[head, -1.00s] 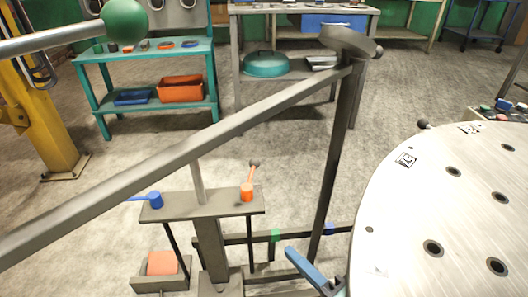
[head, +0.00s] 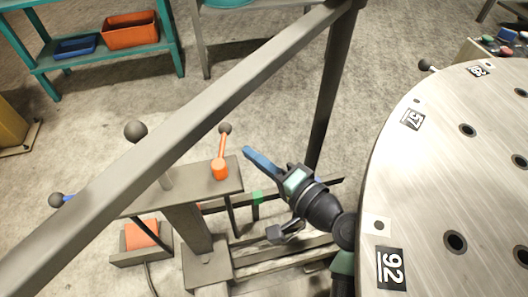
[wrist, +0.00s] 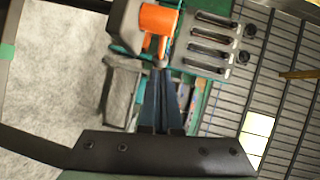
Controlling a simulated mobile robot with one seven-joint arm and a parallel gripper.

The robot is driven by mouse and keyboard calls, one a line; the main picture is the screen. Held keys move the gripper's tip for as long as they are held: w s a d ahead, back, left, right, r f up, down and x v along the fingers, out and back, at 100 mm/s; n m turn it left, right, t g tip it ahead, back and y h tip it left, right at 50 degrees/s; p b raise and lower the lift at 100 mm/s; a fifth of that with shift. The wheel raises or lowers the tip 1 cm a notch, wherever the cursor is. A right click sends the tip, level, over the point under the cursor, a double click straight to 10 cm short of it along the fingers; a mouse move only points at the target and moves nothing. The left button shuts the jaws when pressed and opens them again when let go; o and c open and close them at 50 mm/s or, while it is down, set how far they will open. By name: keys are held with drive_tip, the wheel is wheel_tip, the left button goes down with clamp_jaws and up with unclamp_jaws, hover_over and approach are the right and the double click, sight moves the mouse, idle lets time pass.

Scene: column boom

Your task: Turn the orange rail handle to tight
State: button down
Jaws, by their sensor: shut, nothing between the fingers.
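The orange rail handle (head: 220,169) stands on the right end of a grey plate on a post in the head view. Its lever points up and ends in a dark knob. My gripper (head: 250,154) is just right of the handle, with its blue fingers pointing up and left. In the wrist view the orange handle (wrist: 158,18) is at the top, beyond the tips of my gripper (wrist: 160,72). The fingers are together and empty. I cannot tell the exact gap to the handle. No mark for tight is readable.
A long grey beam (head: 150,155) crosses above the plate, and an upright grey post (head: 325,100) stands behind my gripper. A round metal table (head: 415,180) fills the right. A blue handle (head: 69,198) is at the plate's left. An orange block (head: 141,235) sits below.

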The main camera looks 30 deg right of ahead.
sight(225, 139)
drive_tip(key=b+x, duration=0.1)
drive_tip(key=x, duration=0.4)
drive_tip(key=shift+w, duration=0.15)
drive_tip(key=n+y, duration=0.1)
drive_tip(key=w+n+g+y, duration=0.1)
drive_tip(key=y, duration=0.1)
drive_tip(key=shift+w+a+r, duration=0.1)
drive_tip(key=shift+a, duration=0.25)
drive_tip(key=shift+w+a, duration=0.1)
drive_tip(key=shift+a, duration=0.05)
